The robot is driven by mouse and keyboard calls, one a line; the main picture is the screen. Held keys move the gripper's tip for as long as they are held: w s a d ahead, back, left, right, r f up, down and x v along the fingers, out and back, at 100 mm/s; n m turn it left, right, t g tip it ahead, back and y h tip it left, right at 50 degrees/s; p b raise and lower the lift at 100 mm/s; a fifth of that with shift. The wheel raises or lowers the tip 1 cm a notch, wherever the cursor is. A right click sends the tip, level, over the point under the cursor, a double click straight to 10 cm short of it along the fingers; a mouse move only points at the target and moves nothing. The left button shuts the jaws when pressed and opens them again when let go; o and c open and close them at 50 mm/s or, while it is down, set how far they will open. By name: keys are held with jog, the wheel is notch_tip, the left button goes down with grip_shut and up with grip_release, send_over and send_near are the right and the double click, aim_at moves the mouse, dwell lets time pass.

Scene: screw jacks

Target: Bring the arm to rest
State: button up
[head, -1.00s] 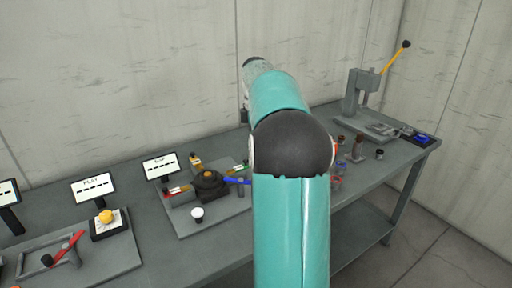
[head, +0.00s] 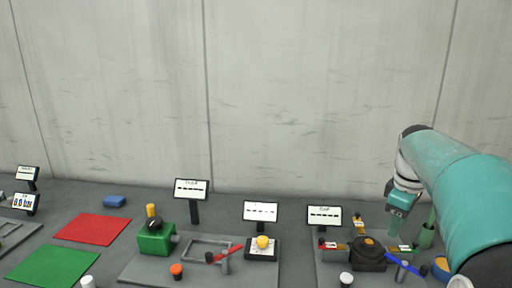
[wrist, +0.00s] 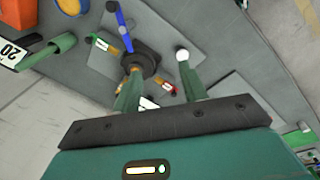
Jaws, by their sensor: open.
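My teal arm reaches in from the right side of the head view, over the right part of the bench. My gripper (head: 409,238) hangs down at its end, with green fingers apart. In the wrist view my gripper (wrist: 162,70) shows two separated green fingers with nothing held between them. Beyond the fingers is a dark round hub (wrist: 141,62) with coloured arms on a grey plate; one finger overlaps it in the picture. I cannot tell whether it touches. The hub (head: 368,250) also shows in the head view, left of the gripper.
A white-topped knob (head: 346,279) stands near the hub. To the left are a yellow button (head: 262,242), a red-handled lever (head: 225,254), a green box (head: 154,238), and red (head: 92,228) and green (head: 54,262) mats. Small displays (head: 192,190) stand behind. A wall closes the back.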

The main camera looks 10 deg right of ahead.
jog(key=s+a+f+m+t, duration=0.1)
jog(key=s+a+f+m, duration=0.1)
jog(key=s+a, duration=0.3)
jog(key=s+a+f+m+t, duration=0.2)
jog(key=s+a, duration=0.4)
jog(key=a, duration=0.6)
jog(key=s+a+f+m+t+y, duration=0.1)
jog(key=s+a+f+m, duration=0.1)
jog(key=s+a, duration=0.3)
jog(key=a+m, duration=0.1)
jog(key=a, duration=0.2)
jog(key=shift+s+a+f, duration=0.2)
jog(key=shift+s+a, duration=0.2)
